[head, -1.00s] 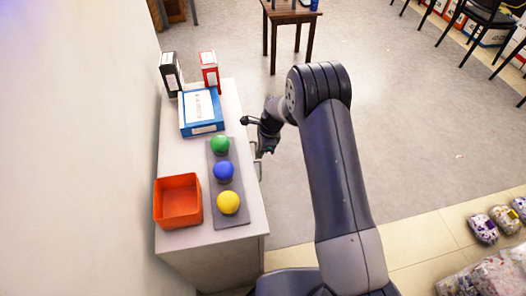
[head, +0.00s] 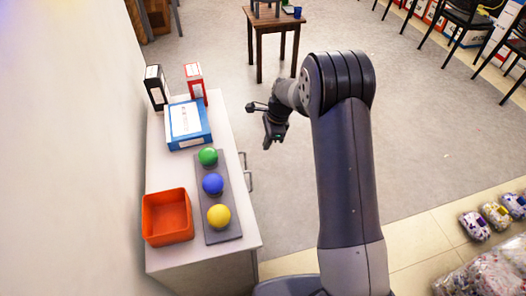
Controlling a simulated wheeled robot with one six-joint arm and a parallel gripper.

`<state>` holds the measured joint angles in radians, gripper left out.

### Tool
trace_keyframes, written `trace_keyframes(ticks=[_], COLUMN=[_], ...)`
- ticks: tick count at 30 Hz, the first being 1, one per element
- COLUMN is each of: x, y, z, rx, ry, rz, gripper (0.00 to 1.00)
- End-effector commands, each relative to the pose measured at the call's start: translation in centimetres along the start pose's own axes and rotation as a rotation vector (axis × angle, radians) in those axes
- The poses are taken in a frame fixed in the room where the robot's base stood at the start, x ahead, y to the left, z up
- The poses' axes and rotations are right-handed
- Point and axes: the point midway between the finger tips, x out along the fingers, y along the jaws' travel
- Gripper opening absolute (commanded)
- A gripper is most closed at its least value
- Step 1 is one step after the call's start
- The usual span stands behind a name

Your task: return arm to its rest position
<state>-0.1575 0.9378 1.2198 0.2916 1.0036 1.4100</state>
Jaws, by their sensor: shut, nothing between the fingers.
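My gripper (head: 268,143) is shut and empty in the head view. It hangs in the air at the end of my bent arm, to the right of the white cabinet (head: 233,212) and apart from its handles (head: 247,172). The fingertips are small and partly dark in this view.
On the cabinet stand an orange open box (head: 167,217), a grey strip (head: 226,231) with green (head: 208,156), blue (head: 213,184) and yellow (head: 219,216) balls, and several boxes. A wooden table (head: 275,26) stands farther back. The floor between is clear.

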Motion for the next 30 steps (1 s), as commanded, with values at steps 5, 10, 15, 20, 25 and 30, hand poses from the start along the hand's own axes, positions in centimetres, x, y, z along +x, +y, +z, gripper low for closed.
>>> trace_keyframes(ticks=[5, 10, 15, 20, 25, 30], x=[-1.1, -1.2, -1.1, 0.1, 3.1, 6.5], y=[0.0, 0.0, 0.0, 0.1, 0.2, 0.3], z=[0.0, 0.0, 0.0, 0.0, 0.0, 0.0], rx=[0.0, 0.0, 0.0, 0.0, -0.001, 0.0], ry=[0.0, 0.0, 0.0, 0.0, 0.0, 0.0], rz=[0.0, 0.001, 0.001, 0.003, 0.005, 0.005], gripper=[0.0, 0.0, 0.0, 0.0, 0.0, 0.0])
